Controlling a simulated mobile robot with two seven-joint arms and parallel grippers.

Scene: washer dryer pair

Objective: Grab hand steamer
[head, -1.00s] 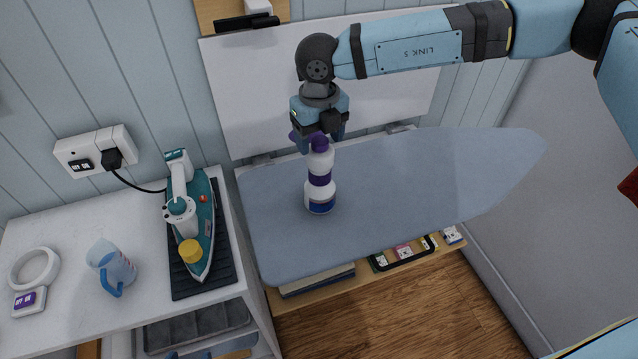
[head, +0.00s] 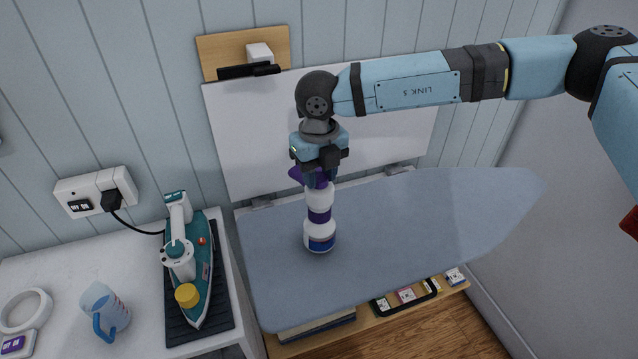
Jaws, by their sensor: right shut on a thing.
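A white and purple bottle-shaped thing (head: 320,216) stands upright on the grey-blue ironing board (head: 430,215); its purple head sticks out to the left. I cannot tell for sure that it is the hand steamer. My right gripper (head: 318,180) points down from above and is shut on its purple head; the fingers hide part of that head. The base appears to rest on the board. A teal and white iron-like appliance (head: 207,255) with a yellow cap lies on a dark mat at the left. My left gripper is not in view.
A white counter (head: 70,260) at the left holds a clear jug (head: 105,308) and a white ring-shaped thing (head: 25,308). A wall socket (head: 95,192) has a black plug in it. A wooden shelf (head: 360,325) with small boxes sits below the board. The board's right side is clear.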

